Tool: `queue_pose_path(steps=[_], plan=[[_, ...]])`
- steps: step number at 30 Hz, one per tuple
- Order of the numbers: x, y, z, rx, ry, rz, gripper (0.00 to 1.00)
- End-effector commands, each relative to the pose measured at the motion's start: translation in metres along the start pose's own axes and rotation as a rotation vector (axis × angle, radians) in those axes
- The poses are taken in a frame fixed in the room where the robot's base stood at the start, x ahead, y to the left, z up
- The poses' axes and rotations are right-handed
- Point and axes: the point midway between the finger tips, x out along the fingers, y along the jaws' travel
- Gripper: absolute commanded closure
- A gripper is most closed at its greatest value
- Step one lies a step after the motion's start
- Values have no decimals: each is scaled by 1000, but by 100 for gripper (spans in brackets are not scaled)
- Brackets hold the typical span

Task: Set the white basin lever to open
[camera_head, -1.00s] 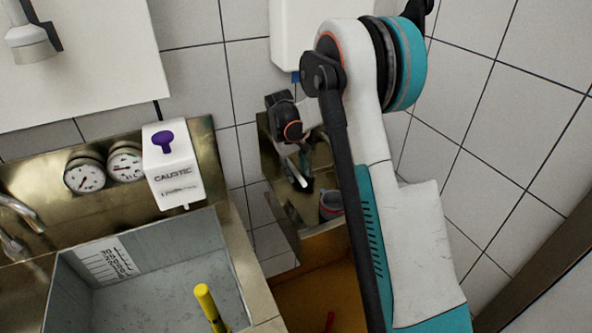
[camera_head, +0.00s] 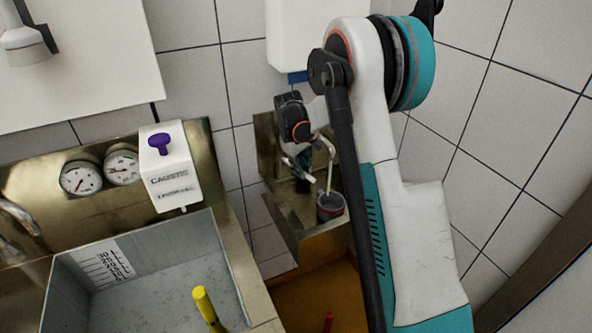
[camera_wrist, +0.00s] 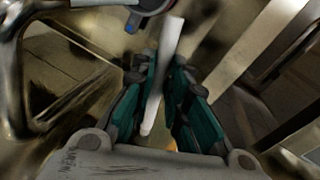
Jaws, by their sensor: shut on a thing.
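The white lever (camera_wrist: 168,50) is a slim pale bar in the wrist view, running slantwise between the teal fingers. My gripper (camera_wrist: 160,75) is shut on it. In the head view my gripper (camera_head: 301,170) reaches into the small metal basin (camera_head: 284,215) at centre right. The lever's pivot is not clear there, since my gripper and arm cover much of that area. A thin pale curved shape (camera_head: 330,160) stands just right of the gripper, above a grey cup-like object (camera_head: 330,207) in the basin; I cannot tell whether it is spout or water.
A large sink (camera_head: 235,270) with a yellow-handled tool (camera_head: 205,307) lies at left. A white caustic dispenser (camera_head: 172,185) with a purple knob and two gauges (camera_head: 80,178) are behind it. A curved metal tube (camera_wrist: 15,75) is close at left in the wrist view.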

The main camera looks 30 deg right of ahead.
Motion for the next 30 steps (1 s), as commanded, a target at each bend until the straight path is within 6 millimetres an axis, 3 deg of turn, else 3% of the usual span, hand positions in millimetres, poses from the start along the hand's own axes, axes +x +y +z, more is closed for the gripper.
queue_pose_path(steps=[15, 30], plan=[[8, 38, -5, -340, 68, 0, 100], [9, 46, -8, -419, 84, 0, 100]])
